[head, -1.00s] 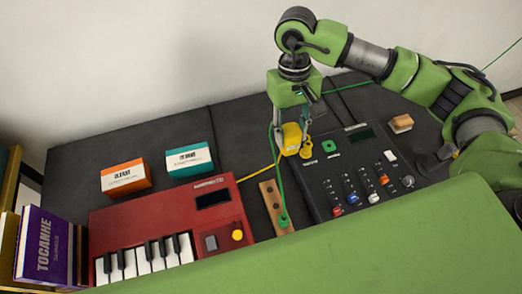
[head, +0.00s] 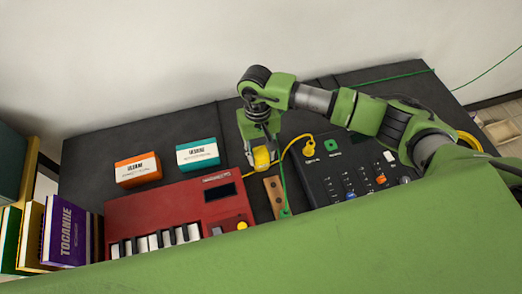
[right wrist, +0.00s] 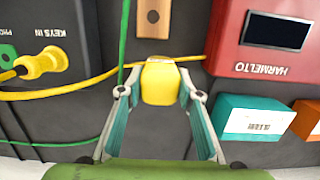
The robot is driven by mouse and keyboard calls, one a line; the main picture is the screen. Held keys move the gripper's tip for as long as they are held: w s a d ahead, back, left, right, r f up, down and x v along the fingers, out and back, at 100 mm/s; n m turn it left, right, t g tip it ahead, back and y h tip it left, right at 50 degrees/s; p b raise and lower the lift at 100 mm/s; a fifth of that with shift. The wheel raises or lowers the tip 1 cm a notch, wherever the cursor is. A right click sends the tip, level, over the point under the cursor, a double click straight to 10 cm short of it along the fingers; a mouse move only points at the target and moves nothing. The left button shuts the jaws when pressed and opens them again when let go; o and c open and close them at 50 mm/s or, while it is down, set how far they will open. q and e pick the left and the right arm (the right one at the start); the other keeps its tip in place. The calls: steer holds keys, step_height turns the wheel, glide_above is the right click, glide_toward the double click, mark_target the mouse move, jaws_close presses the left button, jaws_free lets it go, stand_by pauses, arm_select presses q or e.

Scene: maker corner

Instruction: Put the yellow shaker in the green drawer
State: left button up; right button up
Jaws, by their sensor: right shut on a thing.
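The yellow shaker (head: 262,158) is between the fingers of my right gripper (head: 260,148), over the table between the red keyboard and the black mixer. In the right wrist view the shaker (right wrist: 160,84) is a rounded yellow block between the two fingertips (right wrist: 158,92). My right gripper is shut on it. The arm hides part of the shaker in the head view, and I cannot tell its height above the table. I cannot make out a green drawer in either view. My left gripper is not in view.
The red keyboard (head: 213,207) and black mixer (head: 320,185) flank a wooden strip (head: 274,190). Yellow and green cables run near the gripper. An orange box (head: 138,171) and a teal box (head: 198,155) stand left. Books (head: 62,232) are at far left. The table's back left is clear.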

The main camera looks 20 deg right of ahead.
steer(key=shift+f, duration=0.2)
steer(key=o, duration=1.1)
steer(key=shift+r, duration=0.1)
steer(key=shift+o, duration=0.2)
